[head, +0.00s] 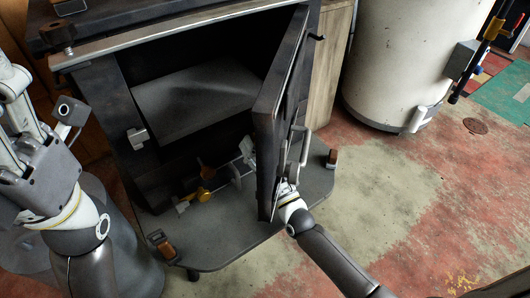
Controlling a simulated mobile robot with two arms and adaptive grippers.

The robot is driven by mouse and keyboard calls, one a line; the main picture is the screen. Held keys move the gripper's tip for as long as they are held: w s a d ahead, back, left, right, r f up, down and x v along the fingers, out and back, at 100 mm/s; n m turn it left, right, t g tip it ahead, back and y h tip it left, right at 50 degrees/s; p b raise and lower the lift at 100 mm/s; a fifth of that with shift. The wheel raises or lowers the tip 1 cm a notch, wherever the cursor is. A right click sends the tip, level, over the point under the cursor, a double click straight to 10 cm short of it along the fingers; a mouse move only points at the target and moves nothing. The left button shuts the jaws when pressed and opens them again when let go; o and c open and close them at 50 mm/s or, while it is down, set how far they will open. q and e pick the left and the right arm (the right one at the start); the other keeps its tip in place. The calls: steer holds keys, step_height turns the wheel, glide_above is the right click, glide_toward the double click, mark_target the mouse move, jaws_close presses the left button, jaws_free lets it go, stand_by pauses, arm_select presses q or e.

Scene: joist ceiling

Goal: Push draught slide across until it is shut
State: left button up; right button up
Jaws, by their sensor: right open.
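The dark stove (150,185) stands with its door (283,110) swung open towards me. Low on the stove front, below the firebox opening, I see a small brass-coloured part (206,173), which looks like the draught slide's knob. Its travel and exact position are hard to make out. My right gripper (235,172) is partly hidden by the door. Its visible part is open, close to the right of the brass part; I cannot tell whether they touch. My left gripper (22,100) is raised at the left edge, away from the slide, with its fingertips unclear.
The open door stands between my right forearm and the firebox, with its handle (303,145) on the right side. A dark hearth plate (240,240) extends below the stove. A white cylinder (395,65) stands behind right.

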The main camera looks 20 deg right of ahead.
steer(key=s+d+f, duration=0.1)
steer(key=s+d, duration=0.2)
steer(key=s, duration=1.1)
steer(key=shift+d, duration=0.25)
steer(key=shift+s+f, duration=0.1)
steer(key=shift+s, duration=0.05)
